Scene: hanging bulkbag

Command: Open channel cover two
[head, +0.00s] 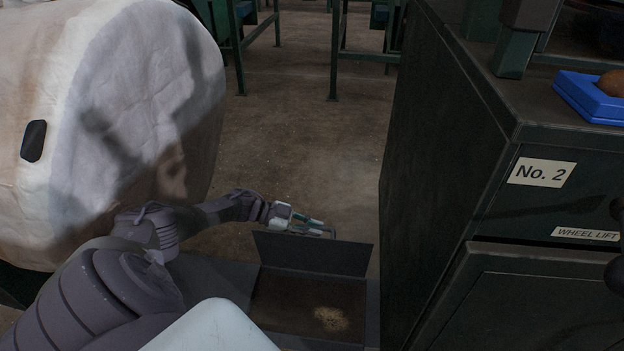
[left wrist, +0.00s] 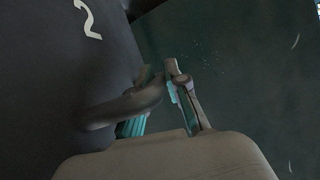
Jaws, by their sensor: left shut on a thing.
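The channel cover (head: 312,254) is a dark plate standing raised at the back edge of an open floor channel (head: 285,298). In the left wrist view the cover (left wrist: 60,75) carries a white "2" and a grey curved handle (left wrist: 115,110). My left gripper (head: 312,224) is behind the cover's top edge, shut on the handle; its teal fingers (left wrist: 160,78) also show in the left wrist view. Part of the handle is hidden by the fingers. My right gripper is not in view.
A pale pile of loose material (head: 331,319) lies in the channel. A large white bulk bag (head: 120,110) hangs at the left. A dark cabinet marked "No. 2" (head: 490,200) stands close at the right, with a blue tray (head: 590,98) on top.

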